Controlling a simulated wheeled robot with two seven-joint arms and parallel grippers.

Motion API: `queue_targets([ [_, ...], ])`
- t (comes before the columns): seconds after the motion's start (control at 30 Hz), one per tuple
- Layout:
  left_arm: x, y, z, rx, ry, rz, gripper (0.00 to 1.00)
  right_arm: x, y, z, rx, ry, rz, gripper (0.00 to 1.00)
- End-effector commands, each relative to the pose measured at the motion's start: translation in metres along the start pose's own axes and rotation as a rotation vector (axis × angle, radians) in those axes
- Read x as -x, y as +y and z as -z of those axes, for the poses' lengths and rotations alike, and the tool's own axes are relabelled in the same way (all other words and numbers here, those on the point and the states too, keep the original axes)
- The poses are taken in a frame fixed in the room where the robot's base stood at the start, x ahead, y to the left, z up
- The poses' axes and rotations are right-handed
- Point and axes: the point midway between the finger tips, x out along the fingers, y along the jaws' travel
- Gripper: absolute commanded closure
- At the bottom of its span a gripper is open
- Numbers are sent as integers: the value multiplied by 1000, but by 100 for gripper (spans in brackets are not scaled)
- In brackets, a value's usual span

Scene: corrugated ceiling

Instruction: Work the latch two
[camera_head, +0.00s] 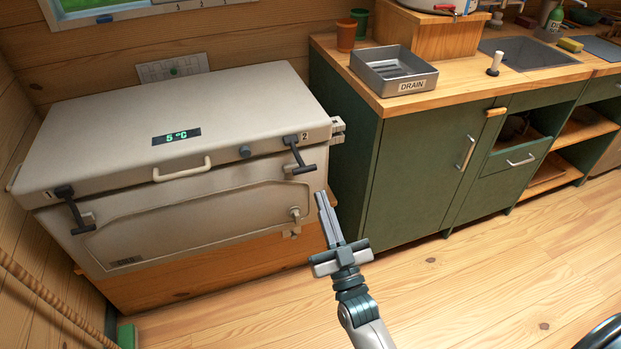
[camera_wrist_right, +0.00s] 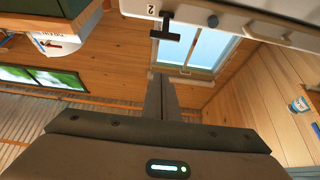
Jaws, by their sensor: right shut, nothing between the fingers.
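Latch two (camera_head: 298,158) is a dark T-shaped handle at the right front of the white cooler chest (camera_head: 240,108), beside the number 2. It hangs down from the lid edge over the front face. In the right wrist view, latch two (camera_wrist_right: 165,30) shows at the top, apart from the fingers. My right gripper (camera_head: 322,198) is shut and empty, just below and right of latch two, not visibly touching it. It also shows in the right wrist view (camera_wrist_right: 160,80). The lid lies down. My left gripper is not in view.
A second dark latch (camera_head: 74,210) hangs at the chest's left front. A pale lid handle (camera_head: 182,170) and a tap (camera_head: 295,213) stick out from the front. A green cabinet (camera_head: 415,180) stands to the right. The wooden floor (camera_head: 480,285) is clear.

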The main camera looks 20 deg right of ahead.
Motion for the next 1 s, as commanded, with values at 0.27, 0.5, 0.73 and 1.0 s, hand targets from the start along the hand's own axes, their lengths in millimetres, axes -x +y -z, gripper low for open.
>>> queue_targets([
  [0.27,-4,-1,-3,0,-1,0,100,-15,0,1,0,1,0,100],
  [0.5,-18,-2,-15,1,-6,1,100,-50,0,2,0,1,0,100],
  [0.73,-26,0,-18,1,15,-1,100,-92,0,1,0,0,0,100],
  [1.0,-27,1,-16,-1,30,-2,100,-91,0,-28,0,-5,1,100],
])
